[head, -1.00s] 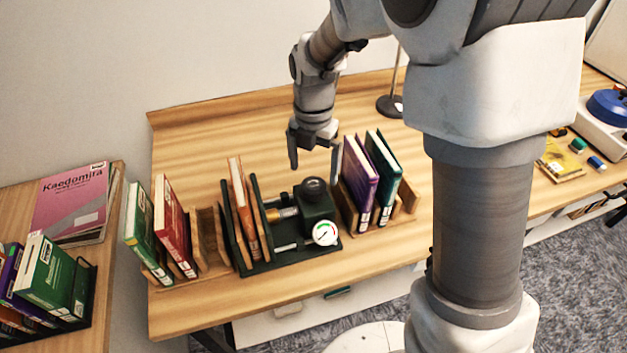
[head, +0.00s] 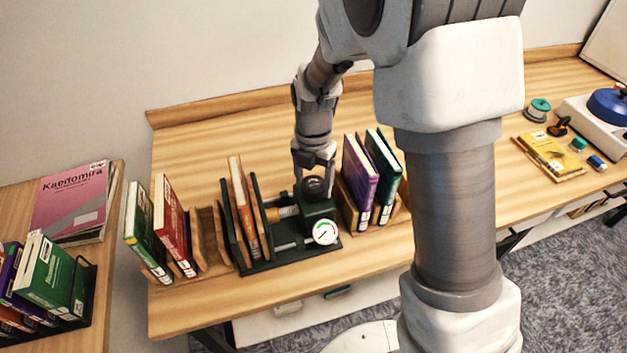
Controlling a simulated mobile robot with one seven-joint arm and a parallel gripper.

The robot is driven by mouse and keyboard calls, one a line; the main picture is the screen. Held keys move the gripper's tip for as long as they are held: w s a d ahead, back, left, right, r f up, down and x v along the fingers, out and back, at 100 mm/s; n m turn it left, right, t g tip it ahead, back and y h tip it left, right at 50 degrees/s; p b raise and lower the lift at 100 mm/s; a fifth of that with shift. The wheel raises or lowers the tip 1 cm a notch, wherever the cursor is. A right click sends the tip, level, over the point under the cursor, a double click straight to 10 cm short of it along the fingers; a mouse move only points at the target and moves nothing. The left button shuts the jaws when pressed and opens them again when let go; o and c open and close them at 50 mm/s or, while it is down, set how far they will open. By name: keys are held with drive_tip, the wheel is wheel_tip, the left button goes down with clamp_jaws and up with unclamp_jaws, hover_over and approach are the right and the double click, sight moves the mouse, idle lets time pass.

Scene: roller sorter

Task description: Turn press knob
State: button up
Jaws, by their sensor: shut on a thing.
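The press (head: 275,257) is a dark green device on the table with a round gauge (head: 325,232) at its front right. Its black round knob (head: 314,187) sits on top of the press body. An orange book (head: 243,207) stands clamped between the press plates on the left. My gripper (head: 314,181) points down over the press, its fingers on either side of the knob and shut on it. The far sides of the fingers are partly hidden.
A wooden rack with green and red books (head: 172,222) stands left of the press. Purple (head: 359,175) and dark green books stand close on its right. Yellow booklet (head: 549,156) and small items lie at the far right. The table behind the press is clear.

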drive_tip(key=c, duration=0.4)
drive_tip(key=shift+c, duration=0.2)
drive_tip(key=shift+m, duration=0.3)
